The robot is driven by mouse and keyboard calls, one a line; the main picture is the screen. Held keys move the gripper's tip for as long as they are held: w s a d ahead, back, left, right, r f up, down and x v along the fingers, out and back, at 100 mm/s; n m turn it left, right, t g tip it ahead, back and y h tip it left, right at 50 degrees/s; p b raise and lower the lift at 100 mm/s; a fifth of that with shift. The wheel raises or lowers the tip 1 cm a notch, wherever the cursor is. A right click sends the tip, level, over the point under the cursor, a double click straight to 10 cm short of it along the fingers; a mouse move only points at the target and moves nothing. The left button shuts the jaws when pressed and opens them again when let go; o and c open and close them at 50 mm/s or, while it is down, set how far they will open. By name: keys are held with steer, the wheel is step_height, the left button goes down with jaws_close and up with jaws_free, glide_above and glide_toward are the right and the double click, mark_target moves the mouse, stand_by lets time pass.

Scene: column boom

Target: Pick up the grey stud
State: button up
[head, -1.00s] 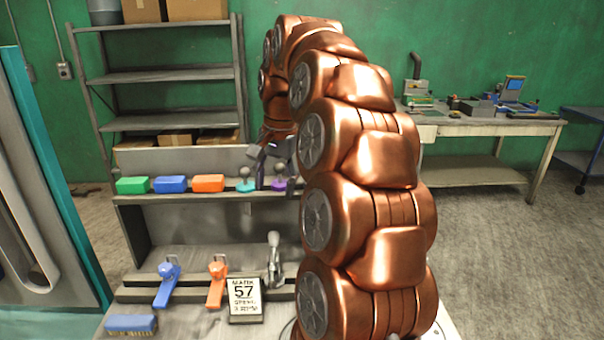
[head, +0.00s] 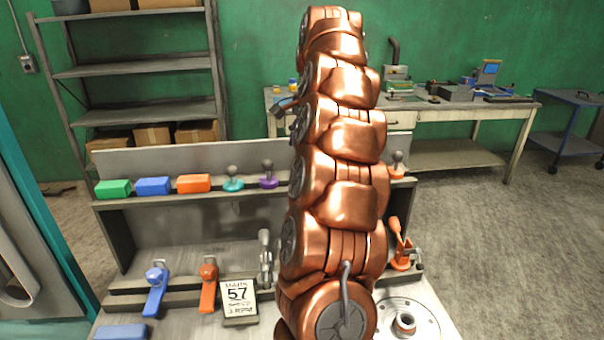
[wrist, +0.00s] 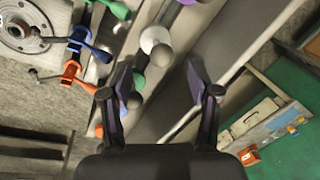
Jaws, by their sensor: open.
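The grey stud (wrist: 152,38) shows in the wrist view as a pale round disc with a darker grey ball knob, on the shelf between a purple stud (wrist: 187,2) and a green stud (wrist: 139,83). My gripper (wrist: 156,65) is open, its two dark fingers apart and pointing toward the shelf. The grey knob appears between the fingertips in the picture, with nothing held; how far off it is I cannot tell. In the head view my copper arm hides the grey stud and most or all of the gripper.
On the shelf stand green (head: 113,188), blue (head: 153,186) and orange (head: 194,183) blocks, teal (head: 233,184) and purple (head: 268,181) studs, and an orange stud (head: 397,170) right of my arm. Below are clamps and a sign (head: 238,300). A workbench (head: 440,125) stands behind.

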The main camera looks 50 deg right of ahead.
steer(key=shift+w+d+f+p, duration=0.1)
steer(key=shift+w+f+p, duration=0.1)
steer(key=shift+f+p, duration=0.55)
steer(key=shift+w+d+f+p, duration=0.1)
steer(key=shift+w+f+p, duration=0.15)
steer(key=shift+f, duration=0.9)
steer(key=shift+w+f+p, duration=0.2)
steer(key=shift+f+p, duration=0.1)
steer(key=shift+f, duration=0.85)
jaws_close()
